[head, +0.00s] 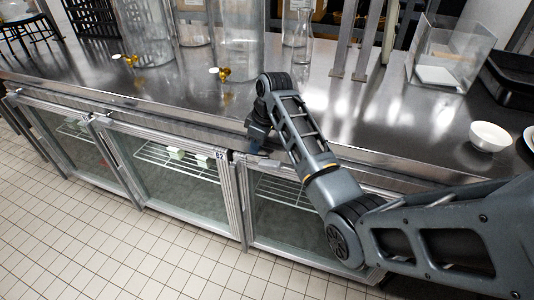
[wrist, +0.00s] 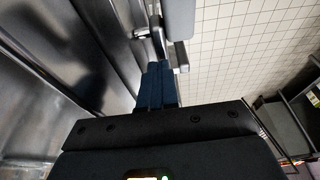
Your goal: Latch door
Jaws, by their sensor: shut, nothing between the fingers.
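The steel counter has several glass-fronted doors below its top, among them a left door (head: 75,148), a middle door (head: 165,190) and a right door (head: 290,222). They look in line with the front; I cannot tell whether one is slightly ajar. My gripper (head: 256,146) is at the counter's front edge, by the top of the gap between the middle and right doors. In the wrist view its blue fingers (wrist: 156,88) are together and empty, close beside a small metal fitting (wrist: 181,57), perhaps latch hardware. Whether they touch is unclear.
The steel worktop (head: 150,95) carries glass dispensers with brass taps (head: 222,73), a glass bottle (head: 302,40), a clear box (head: 450,55) and a white bowl (head: 489,137). The tiled floor (head: 90,240) before the doors is clear.

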